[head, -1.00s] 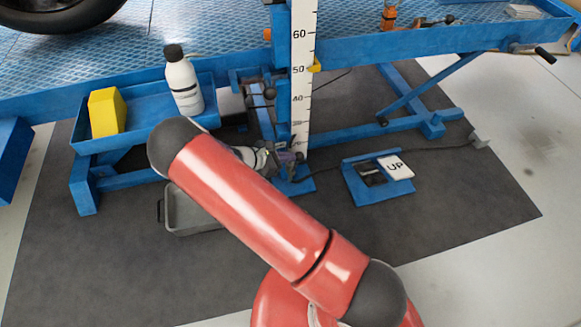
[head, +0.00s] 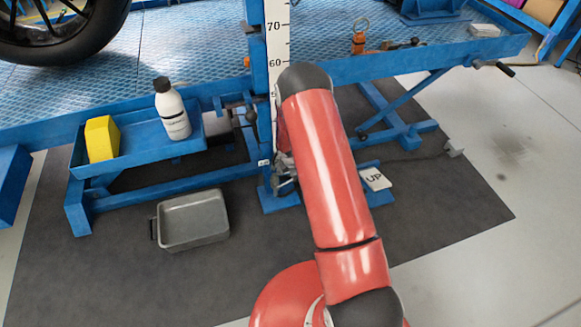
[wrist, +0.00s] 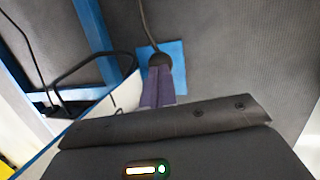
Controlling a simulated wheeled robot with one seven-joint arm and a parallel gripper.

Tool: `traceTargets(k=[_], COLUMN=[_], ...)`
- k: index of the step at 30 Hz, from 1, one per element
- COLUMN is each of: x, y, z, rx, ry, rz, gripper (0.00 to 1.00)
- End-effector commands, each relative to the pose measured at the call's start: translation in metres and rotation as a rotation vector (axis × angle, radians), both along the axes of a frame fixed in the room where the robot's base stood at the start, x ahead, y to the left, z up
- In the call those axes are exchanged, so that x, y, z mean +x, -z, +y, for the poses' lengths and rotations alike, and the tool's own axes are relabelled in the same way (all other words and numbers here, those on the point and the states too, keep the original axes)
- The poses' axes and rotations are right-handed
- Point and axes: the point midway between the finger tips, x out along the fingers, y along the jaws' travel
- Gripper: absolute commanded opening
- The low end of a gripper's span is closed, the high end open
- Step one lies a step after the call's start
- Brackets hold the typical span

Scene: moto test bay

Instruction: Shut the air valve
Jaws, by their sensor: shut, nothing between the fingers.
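A small fitting with dark knobs (head: 250,115) sits on the blue post, left of the white scale; it may be the air valve, but it is too small to tell how its handle stands. My gripper is largely hidden behind my red arm in the head view. In the wrist view its purplish fingers (wrist: 157,94) are together and empty. Beyond their tips are a dark rounded piece with a cable (wrist: 160,61) and a blue plate (wrist: 177,70). I cannot make out the valve in the wrist view.
The blue lift bench (head: 215,93) runs across the back. A side tray (head: 142,142) holds a yellow block (head: 101,138) and a white bottle (head: 173,112). A grey pan (head: 193,220) lies on the dark mat. A white "UP" pedal (head: 376,179) is right of my arm.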

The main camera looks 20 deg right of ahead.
Motion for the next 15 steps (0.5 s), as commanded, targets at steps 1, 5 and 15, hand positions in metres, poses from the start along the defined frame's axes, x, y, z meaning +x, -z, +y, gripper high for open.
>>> traceTargets(k=[1, 5, 15], x=[-0.001, -0.001, 0.0], y=[0.0, 0.008, 0.026], z=[-0.006, -0.011, -0.02], rx=[0.036, 0.114, 0.165], ry=[0.009, 0.008, -0.001], rz=[0.0, 0.0, 0.002], gripper=[0.0, 0.0, 0.0])
